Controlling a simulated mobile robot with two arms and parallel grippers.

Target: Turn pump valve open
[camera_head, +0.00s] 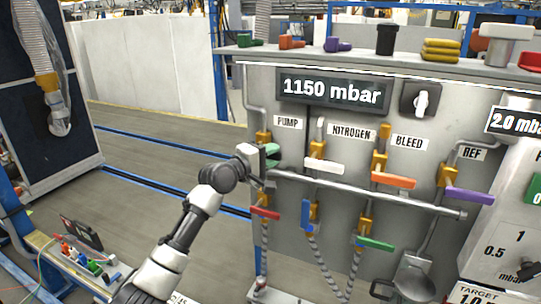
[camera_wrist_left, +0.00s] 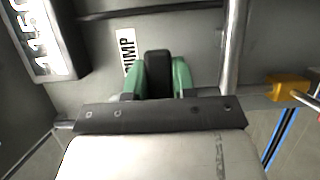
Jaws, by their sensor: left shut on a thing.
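My left gripper (camera_head: 266,160) is shut on this handle. The handle's exact angle is hard to tell. My right gripper is not in view.
A long metal rail (camera_head: 370,194) runs across the panel just right of my gripper. White (camera_head: 325,165), orange (camera_head: 393,180) and purple (camera_head: 468,195) handles lie to the right. A red handle (camera_head: 264,213) is below. The display (camera_head: 332,92) reads 1150 mbar.

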